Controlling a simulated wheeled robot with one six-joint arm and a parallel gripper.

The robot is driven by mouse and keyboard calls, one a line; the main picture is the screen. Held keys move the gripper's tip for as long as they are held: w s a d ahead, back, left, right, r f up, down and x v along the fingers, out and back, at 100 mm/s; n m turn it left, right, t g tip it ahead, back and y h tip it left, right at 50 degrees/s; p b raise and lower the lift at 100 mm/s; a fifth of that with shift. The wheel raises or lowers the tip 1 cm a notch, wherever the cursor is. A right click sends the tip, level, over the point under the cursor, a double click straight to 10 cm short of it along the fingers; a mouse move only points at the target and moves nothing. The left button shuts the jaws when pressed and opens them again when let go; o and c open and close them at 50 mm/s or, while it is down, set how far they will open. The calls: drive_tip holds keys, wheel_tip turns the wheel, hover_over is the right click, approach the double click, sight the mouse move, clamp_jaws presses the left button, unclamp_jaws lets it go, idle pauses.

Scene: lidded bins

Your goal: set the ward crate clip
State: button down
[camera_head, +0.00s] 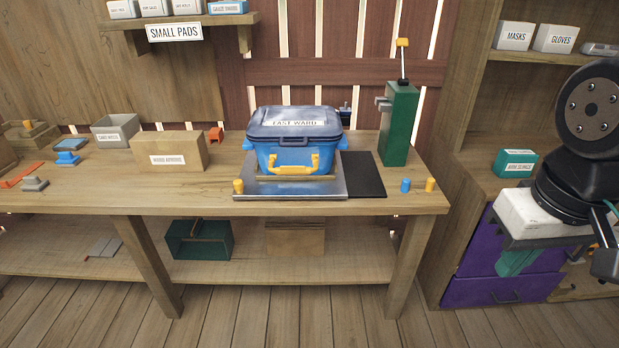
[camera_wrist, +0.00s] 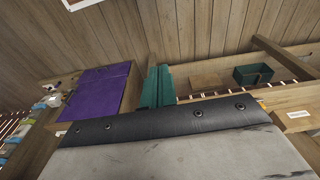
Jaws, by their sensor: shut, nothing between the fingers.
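The ward crate (camera_head: 262,158) is a blue bin labelled "EAST WARD", standing on a metal plate on the workbench, in the middle of the head view. Its grey-blue lid (camera_head: 262,117) lies on top and looks down. A yellow clip (camera_head: 292,167) is on the crate's front face; I cannot tell whether it is fastened. My gripper (camera_head: 515,263) is at the right, in front of the purple drawers and well away from the crate. Its green fingers, also in the wrist view (camera_wrist: 157,88), are shut and empty. The crate is not recognisable in the wrist view.
A dark mat (camera_head: 366,174) and a green post (camera_head: 400,125) with a yellow-topped lever stand right of the crate. Small yellow and blue pegs are near the bench's front edge. A cardboard box (camera_head: 170,151) sits to the left. Purple drawers (camera_head: 505,275) are behind my gripper.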

drive_tip(key=w+a+f+m+g+y, duration=0.3)
drive_tip(key=w+a+m+y, duration=0.4)
drive_tip(key=w, duration=0.4)
drive_tip(key=w+a+f+m+g+y, duration=0.25)
drive_tip(key=w+a+m+y, duration=0.35)
drive_tip(key=w+a+m, duration=0.4)
drive_tip(key=w+d+f+m+t+y, duration=0.1)
drive_tip(key=w+f+m+t+y, duration=0.5)
drive_tip(key=w+f+m, duration=0.7)
drive_tip(key=w+f+t, duration=0.2)
drive_tip(key=w+f, duration=0.3)
drive_tip(key=w, duration=0.1)
drive_tip(key=shift+m, duration=0.3)
drive_tip(key=shift+t, duration=0.25)
